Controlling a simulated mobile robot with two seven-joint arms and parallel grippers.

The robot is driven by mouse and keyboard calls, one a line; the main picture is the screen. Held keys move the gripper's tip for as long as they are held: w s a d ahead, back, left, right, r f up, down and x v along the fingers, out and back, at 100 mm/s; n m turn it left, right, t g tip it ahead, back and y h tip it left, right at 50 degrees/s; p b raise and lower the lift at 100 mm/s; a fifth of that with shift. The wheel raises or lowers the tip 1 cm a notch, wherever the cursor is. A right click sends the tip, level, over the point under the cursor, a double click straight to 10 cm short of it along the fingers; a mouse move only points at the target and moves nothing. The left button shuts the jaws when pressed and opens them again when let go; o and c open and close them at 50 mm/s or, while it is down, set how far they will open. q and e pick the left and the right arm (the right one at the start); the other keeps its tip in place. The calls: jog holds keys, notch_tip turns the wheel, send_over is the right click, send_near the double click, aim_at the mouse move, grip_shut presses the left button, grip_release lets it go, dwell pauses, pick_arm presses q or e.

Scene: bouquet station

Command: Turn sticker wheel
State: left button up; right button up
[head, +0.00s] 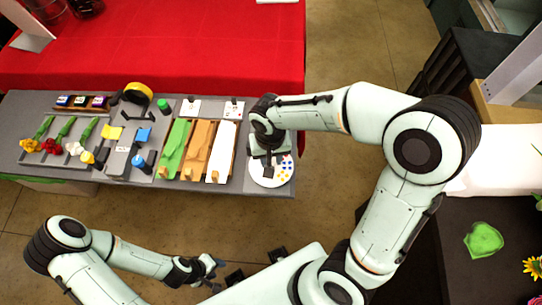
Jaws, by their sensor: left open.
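The sticker wheel (268,181) is a white disc with small yellow and blue stickers. It lies at the right end of the grey worktable (120,182). My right gripper (268,163) is over the far part of the wheel and hides that part. I cannot tell whether its fingers touch the wheel or how far apart they are. My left gripper (213,268) is open and empty, low in front of the table, well away from the wheel.
Green, orange and white wrap pieces (198,150) lie left of the wheel. Further left are a tape dispenser (135,95), a green cylinder (163,105) and several flowers (52,146). A red-covered table (180,50) stands behind. Bare floor (345,60) lies right of the worktable.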

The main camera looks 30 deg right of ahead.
jog(key=n, duration=0.6)
jog(key=shift+n, duration=0.4)
jog(key=n, duration=0.3)
jog(key=shift+n, duration=0.3)
jog(key=n, duration=0.3)
jog(key=shift+n, duration=0.3)
jog(key=n, duration=0.3)
jog(key=shift+n+p, duration=0.3)
jog(key=n, duration=0.2)
jog(key=shift+n+p, duration=0.3)
jog(key=shift+n, duration=0.1)
pick_arm(q)
jog(key=w+r+p, duration=0.1)
jog(key=w+r, duration=0.2)
jog(key=shift+w+r+p, duration=0.1)
jog(key=shift+r+p, duration=0.25)
jog(key=shift+r, duration=0.05)
pick_arm(e)
jog(key=n, duration=0.5)
jog(key=shift+d+n, duration=0.1)
jog(key=shift+n, duration=0.2)
jog(key=shift+s, duration=0.1)
